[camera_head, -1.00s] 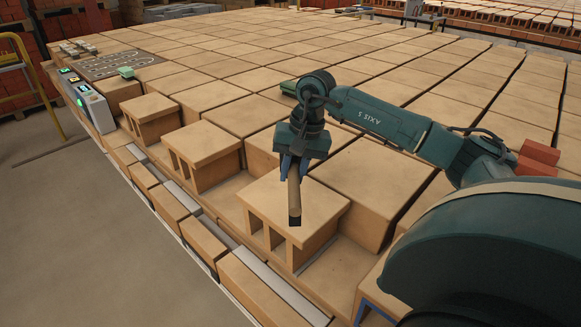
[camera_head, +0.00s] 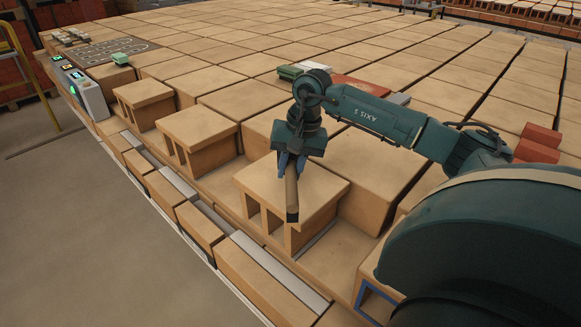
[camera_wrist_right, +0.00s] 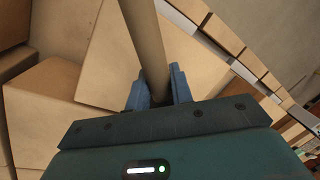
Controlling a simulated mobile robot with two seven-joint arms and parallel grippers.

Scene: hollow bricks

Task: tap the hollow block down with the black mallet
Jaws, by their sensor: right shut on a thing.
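My right gripper (camera_head: 290,163) is shut on the tan handle of the mallet (camera_head: 292,190), its blue fingers pointing down. The handle hangs nearly upright and ends in a dark tip in front of the near hollow block (camera_head: 255,180). I cannot tell whether the tip touches the block; no broad mallet head shows. That block has a flat top and openings in its front side. In the right wrist view the handle (camera_wrist_right: 146,40) runs between the two blue fingers (camera_wrist_right: 158,88). My left gripper is not in view.
Two more hollow blocks (camera_head: 197,135) (camera_head: 143,100) stand in the row to the left. Flat blocks fill the area behind. A grey device with a green light (camera_head: 88,92) is at far left. A blue outline (camera_head: 372,300) marks a block at the lower right. Grey floor (camera_head: 70,220) is clear.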

